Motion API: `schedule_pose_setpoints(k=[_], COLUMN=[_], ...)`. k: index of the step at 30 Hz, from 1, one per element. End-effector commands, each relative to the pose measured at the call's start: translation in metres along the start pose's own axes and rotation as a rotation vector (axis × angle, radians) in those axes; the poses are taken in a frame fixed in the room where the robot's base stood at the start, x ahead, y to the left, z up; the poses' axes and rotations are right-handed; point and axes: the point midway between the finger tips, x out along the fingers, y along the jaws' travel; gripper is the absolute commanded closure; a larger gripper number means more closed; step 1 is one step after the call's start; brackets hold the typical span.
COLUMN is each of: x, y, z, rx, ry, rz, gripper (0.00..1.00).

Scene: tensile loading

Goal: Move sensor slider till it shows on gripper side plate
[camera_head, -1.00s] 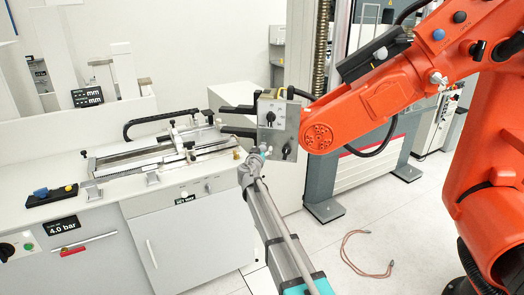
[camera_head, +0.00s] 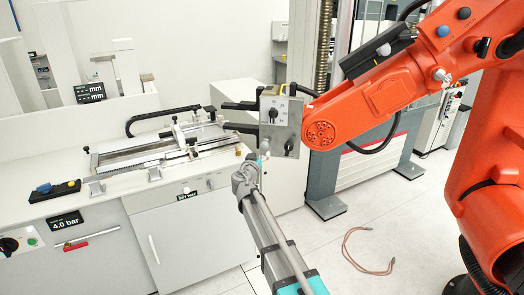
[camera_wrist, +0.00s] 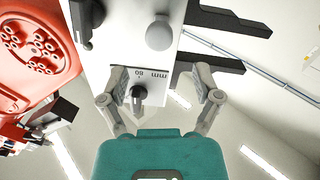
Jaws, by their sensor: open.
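The grey side plate (camera_head: 280,128) sits at the end of the orange robot arm, beside its dark gripper fingers. It carries black knobs in the head view, an upper one (camera_head: 272,114) and a lower one (camera_head: 289,146). In the wrist view the plate (camera_wrist: 125,40) has a black knob (camera_wrist: 138,94) beside the print "80 mm", a second black knob (camera_wrist: 85,22) and a round grey knob (camera_wrist: 159,35). I cannot tell which part is the sensor slider. My gripper (camera_wrist: 160,78) is open, its fingers spread either side of the "80 mm" knob, with nothing held.
The orange arm (camera_head: 380,105) fills the right side. Dark bars (camera_wrist: 215,63) project from the plate near my right finger. A bench with a metal fixture (camera_head: 160,152) stands at left. A reddish cable (camera_head: 365,252) lies on the floor.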

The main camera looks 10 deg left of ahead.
Motion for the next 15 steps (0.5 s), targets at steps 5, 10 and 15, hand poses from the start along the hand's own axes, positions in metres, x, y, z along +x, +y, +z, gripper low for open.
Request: schedule_pose_setpoints(k=[5, 10, 15], x=[-0.029, -0.043, -0.047], y=[0.001, 0.001, 0.001], z=[0.0, 0.0, 0.0], rx=[0.0, 0.0, 0.0], ry=[0.0, 0.0, 0.0], rz=[-0.001, 0.0, 0.001], gripper=[0.18, 0.18, 0.18])
